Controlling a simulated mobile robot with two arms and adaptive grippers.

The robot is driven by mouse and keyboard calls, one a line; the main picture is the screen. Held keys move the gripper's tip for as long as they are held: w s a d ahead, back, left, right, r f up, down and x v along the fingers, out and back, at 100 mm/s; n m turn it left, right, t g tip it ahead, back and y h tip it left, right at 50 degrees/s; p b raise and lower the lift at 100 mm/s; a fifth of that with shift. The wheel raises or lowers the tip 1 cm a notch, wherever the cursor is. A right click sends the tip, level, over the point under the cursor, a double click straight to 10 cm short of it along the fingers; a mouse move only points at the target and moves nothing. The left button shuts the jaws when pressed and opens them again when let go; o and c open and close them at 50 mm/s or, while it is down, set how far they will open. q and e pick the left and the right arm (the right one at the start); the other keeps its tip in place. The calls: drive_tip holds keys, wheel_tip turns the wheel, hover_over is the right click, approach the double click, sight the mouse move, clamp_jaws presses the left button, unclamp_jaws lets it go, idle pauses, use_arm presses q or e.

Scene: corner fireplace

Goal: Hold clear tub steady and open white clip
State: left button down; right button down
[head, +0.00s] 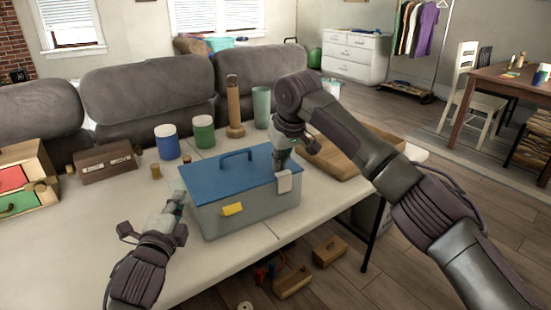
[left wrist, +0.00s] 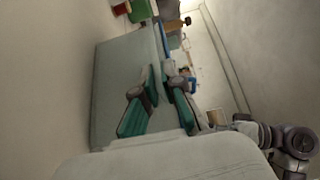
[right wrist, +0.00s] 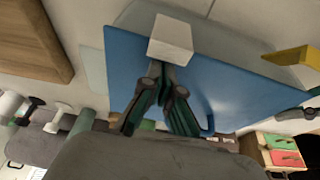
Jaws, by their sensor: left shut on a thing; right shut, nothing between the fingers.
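The clear tub (head: 240,212) has a greyish see-through body and a blue lid (head: 228,178) with a handle, and stands on the table. The white clip (head: 284,182) is on the tub's right front side and stands out near the lid edge; it also shows in the right wrist view (right wrist: 171,40). My right gripper (head: 282,160) is shut and empty, its fingertips (right wrist: 158,68) right at the clip; I cannot tell whether they touch. My left gripper (head: 178,199) is shut on the tub at its left end; its fingers show in the left wrist view (left wrist: 162,75).
A yellow clip (head: 232,209) is on the tub's front. Behind stand a blue jar (head: 167,143), a green jar (head: 204,132) and a wooden grinder (head: 235,108). A wooden tray (head: 335,162) lies to the right. The table front left is mostly clear.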

sight(283, 172)
use_arm(q)
drive_tip(key=shift+f, duration=0.1)
use_arm(e)
drive_tip(key=shift+s+d+t+y, duration=0.3)
drive_tip(key=shift+s+t, duration=0.2)
drive_tip(key=shift+t, duration=0.2)
idle(0.4)
drive_tip(key=shift+s+d+t+y, duration=0.3)
drive_tip(key=shift+s+t+y, duration=0.3)
drive_tip(key=shift+t, duration=0.4)
drive_tip(key=shift+s+d+f+t+y, duration=0.1)
drive_tip(key=shift+s+d+t+y, duration=0.15)
drive_tip(key=shift+s+t, duration=0.3)
drive_tip(key=shift+s+d+f+t+y, duration=0.1)
drive_tip(key=shift+s+t+y, duration=0.2)
drive_tip(key=shift+t, duration=0.35)
drive_tip(key=shift+r, duration=0.25)
drive_tip(key=shift+w+a, duration=0.1)
drive_tip(key=shift+w, duration=0.1)
drive_tip(key=shift+w+a+f, duration=0.25)
drive_tip(key=shift+w+a, duration=0.05)
drive_tip(key=shift+w, duration=0.3)
